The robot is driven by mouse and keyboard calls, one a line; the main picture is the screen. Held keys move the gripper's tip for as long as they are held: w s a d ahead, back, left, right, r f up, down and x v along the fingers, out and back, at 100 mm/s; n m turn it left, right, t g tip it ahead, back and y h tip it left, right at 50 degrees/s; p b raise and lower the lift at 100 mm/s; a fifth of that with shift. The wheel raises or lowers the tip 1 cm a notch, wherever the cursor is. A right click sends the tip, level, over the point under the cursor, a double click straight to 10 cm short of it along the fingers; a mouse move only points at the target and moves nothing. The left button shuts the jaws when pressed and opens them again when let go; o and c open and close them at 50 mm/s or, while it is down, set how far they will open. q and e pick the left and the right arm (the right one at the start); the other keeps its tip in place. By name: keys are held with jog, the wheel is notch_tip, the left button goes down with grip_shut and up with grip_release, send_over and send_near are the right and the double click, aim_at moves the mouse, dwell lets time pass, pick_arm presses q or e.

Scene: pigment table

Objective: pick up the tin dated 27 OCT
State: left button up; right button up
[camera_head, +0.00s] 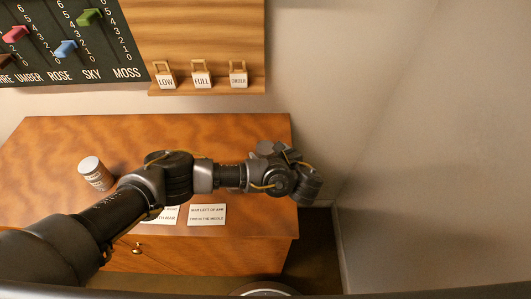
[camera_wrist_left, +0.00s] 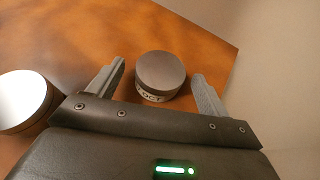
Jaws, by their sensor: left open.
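A tin with a dark grey lid (camera_wrist_left: 161,72) stands in the left wrist view, with a pale label of which "OCT" reads; its day number cannot be made out. My left gripper (camera_wrist_left: 158,78) is open, one finger on each side of this tin, with gaps showing on both sides. In the head view my left gripper (camera_head: 284,156) is over the table's right end, and my arm and hand hide most of what is there. My right gripper is not in view.
A white-topped tin (camera_wrist_left: 22,100) is close at the left in the wrist view. A white-lidded brown tin (camera_head: 96,174) stands at the table's left. Cards (camera_head: 207,214) lie at the front of the wooden table (camera_head: 250,127). A wall is at the right.

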pick_arm(q)
jog(key=shift+x, duration=1.05)
jog(key=shift+r, duration=0.1)
jog(key=c, duration=1.1)
